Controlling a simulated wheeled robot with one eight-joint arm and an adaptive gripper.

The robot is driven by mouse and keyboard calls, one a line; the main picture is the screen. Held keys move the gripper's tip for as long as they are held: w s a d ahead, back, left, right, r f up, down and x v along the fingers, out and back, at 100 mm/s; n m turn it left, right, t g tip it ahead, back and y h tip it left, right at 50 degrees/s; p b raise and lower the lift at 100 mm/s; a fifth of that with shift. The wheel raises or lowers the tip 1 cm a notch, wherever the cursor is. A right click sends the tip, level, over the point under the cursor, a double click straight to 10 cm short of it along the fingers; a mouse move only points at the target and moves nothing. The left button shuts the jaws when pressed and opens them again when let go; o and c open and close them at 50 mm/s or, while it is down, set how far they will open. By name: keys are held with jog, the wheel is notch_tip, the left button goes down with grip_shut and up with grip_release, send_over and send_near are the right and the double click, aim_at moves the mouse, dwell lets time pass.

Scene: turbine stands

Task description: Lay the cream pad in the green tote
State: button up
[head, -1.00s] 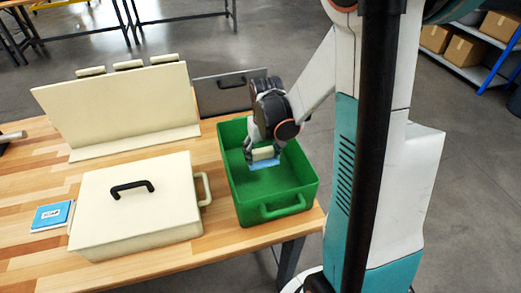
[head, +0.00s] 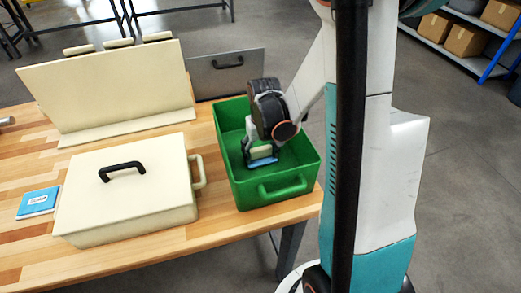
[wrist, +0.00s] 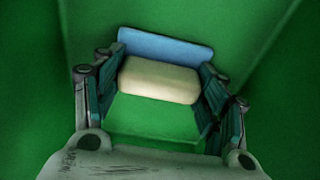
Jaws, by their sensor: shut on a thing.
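The green tote (head: 291,187) stands on the right end of the wooden table, open at the top. My gripper (head: 262,153) is down inside it. It is shut on the cream pad (head: 260,152), which has a blue layer along its lower side. In the wrist view the pad (wrist: 158,80) sits between the two fingers of my gripper (wrist: 160,85), with the blue part beyond it. Green tote walls and floor surround it there. I cannot tell whether the pad touches the floor.
A cream case (head: 130,190) with a black handle stands left of the tote. A small blue labelled box (head: 38,202) lies farther left. A cream upright panel (head: 108,85) and a grey panel (head: 228,74) stand behind.

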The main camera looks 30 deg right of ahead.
aim_at(261, 149)
jog(key=shift+f+b, duration=0.3)
jog(key=shift+b, duration=0.05)
dwell(0.3)
jog(key=o, duration=1.1)
jog(key=shift+o, duration=0.7)
jog(key=shift+r, duration=0.1)
jog(key=shift+s+a+r+p, duration=0.1)
jog(key=shift+s+r+p, duration=0.05)
jog(key=shift+r+p, duration=0.85)
jog(key=shift+s+r+p, duration=0.15)
jog(key=shift+r+p, duration=0.5)
jog(key=shift+r, duration=0.65)
jog(key=shift+s+a+r+p, duration=0.1)
jog(key=shift+s+r+p, duration=0.05)
jog(key=shift+r+p, duration=0.85)
jog(key=shift+r, duration=0.15)
